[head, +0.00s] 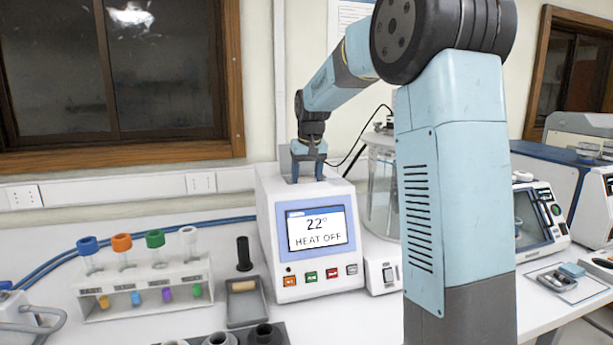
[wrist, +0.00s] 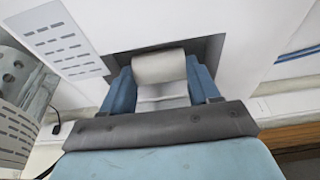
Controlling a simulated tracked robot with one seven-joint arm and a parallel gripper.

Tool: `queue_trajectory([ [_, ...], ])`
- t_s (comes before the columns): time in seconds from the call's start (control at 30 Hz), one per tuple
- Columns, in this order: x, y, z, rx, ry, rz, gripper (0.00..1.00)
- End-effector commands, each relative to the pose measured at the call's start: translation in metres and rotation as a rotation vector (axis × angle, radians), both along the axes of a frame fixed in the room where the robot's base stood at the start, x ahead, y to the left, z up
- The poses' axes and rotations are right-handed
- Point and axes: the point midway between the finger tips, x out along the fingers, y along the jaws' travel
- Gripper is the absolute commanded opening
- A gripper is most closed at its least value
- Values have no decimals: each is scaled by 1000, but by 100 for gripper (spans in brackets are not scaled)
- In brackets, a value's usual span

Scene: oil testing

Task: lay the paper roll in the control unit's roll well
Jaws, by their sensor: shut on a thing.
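The control unit (head: 268,225) is a white box on the bench with a screen reading 22° HEAT OFF; its white top with vent slots (wrist: 62,42) fills much of the wrist view. My gripper (head: 308,163) is over the unit's top, pointing down. In the wrist view its blue fingers (wrist: 160,85) are shut on the white paper roll (wrist: 158,67). The roll is at the dark rectangular roll well (wrist: 213,49), within its outline in this view. I cannot tell whether it touches the well's floor. The fingers hide the roll's ends, and the roll is not clear in the head view.
A glass vessel (head: 379,190) with a black cable stands right behind the unit. A rack (head: 150,290) of capped tubes, a grey tray (head: 246,318) and a black cylinder (head: 244,252) stand to the left. The wall is close behind.

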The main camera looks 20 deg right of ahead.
Motion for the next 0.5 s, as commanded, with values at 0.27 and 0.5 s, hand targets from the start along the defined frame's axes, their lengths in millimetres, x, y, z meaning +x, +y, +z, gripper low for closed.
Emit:
queue_trajectory([
  [0.27, 0, 0, 0, 0, 0, 0, 31],
  [0.5, 0, 0, -3, 0, 0, 0, 31],
])
